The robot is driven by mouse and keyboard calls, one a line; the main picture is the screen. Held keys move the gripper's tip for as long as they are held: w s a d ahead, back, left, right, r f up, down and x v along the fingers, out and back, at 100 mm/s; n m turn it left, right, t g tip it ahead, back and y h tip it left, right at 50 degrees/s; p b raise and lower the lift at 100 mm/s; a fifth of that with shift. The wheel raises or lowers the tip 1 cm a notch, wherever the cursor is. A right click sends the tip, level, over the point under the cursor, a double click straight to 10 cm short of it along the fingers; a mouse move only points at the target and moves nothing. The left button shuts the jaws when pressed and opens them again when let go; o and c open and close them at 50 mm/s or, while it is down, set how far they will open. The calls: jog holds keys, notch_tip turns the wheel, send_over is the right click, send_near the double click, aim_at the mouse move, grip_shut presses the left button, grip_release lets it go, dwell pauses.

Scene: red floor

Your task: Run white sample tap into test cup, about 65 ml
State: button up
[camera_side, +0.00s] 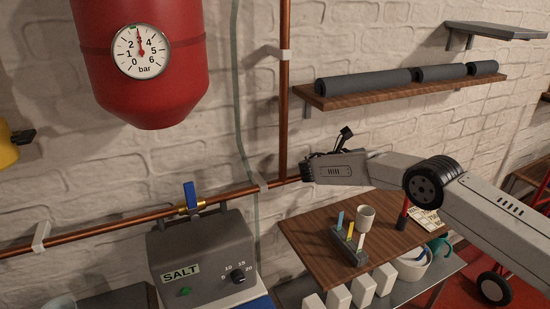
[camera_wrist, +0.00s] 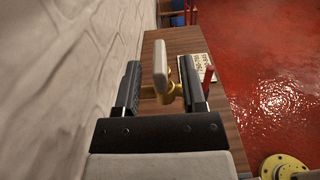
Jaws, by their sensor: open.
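The white sample tap (camera_wrist: 160,62) shows in the wrist view as an upright pale lever on a brass body (camera_wrist: 165,92). My gripper (camera_wrist: 160,75) is open, with one dark finger on each side of the tap and visible gaps between. In the side view my gripper (camera_side: 307,171) is at the right end of the copper pipe, and the tap is hidden there. A small pale cup (camera_side: 366,216), likely the test cup, stands upright on the wooden table below and right of my gripper. The cup is not visible in the wrist view, and its contents cannot be seen.
The wooden table (camera_side: 305,233) holds a grey rack (camera_side: 347,246) with coloured strips, a dark red-topped item (camera_side: 403,215) and a printed card (camera_side: 426,219). A blue-handled valve (camera_side: 190,196) sits on the pipe above the SALT unit (camera_side: 205,250). The brick wall is close on the left in the wrist view.

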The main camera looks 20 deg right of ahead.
jog(key=shift+d, duration=1.65)
jog(key=shift+c, duration=0.2)
grip_shut()
